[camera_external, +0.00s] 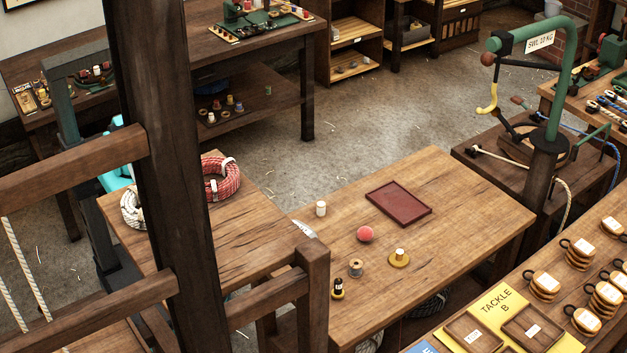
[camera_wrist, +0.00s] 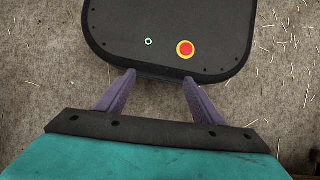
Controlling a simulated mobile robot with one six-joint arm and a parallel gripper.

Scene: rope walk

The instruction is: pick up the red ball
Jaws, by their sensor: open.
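The red ball (camera_external: 365,234) rests on the wooden table (camera_external: 470,215) in the external view, in front of a dark red tray (camera_external: 398,203). My gripper (camera_wrist: 158,77) shows in the wrist view with its two purple fingers spread apart and nothing between them. It points down over the floor and a dark rounded panel with a red and yellow button. In the external view only teal parts of my arm show at the left, mostly hidden behind a dark post. My gripper is well away from the ball, which is not in the wrist view.
Near the ball stand a white-topped piece on a yellow base (camera_external: 399,259), a spool (camera_external: 355,268), a small dark bottle (camera_external: 338,289) and a white cylinder (camera_external: 321,209). A red rope coil (camera_external: 221,181) lies left. A post (camera_external: 165,170) and rails block the external view.

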